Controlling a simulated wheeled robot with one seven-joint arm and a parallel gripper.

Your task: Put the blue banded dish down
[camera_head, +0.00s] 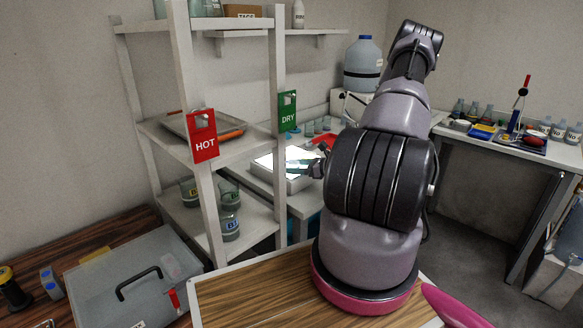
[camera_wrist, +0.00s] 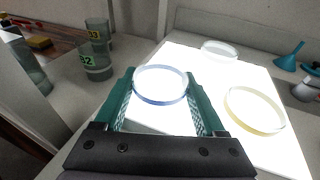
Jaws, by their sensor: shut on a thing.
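The blue banded dish (camera_wrist: 162,101) is a clear round dish with a blue rim band. In the wrist view it sits between the green fingers of my gripper (camera_wrist: 160,84), which is shut on it. The dish looks about level over the bright white light panel (camera_wrist: 228,82); I cannot tell whether it touches the panel. In the head view my gripper (camera_head: 304,165) is low over the lit panel (camera_head: 272,162), and the dish is not clearly visible there.
On the panel, a yellow-banded dish (camera_wrist: 255,111) lies right of my gripper and a pale-banded dish (camera_wrist: 220,50) farther back. Labelled beakers (camera_wrist: 96,62) stand at left. A blue funnel (camera_wrist: 289,56) is at right. The shelf post with the HOT tag (camera_head: 202,137) stands left of my arm.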

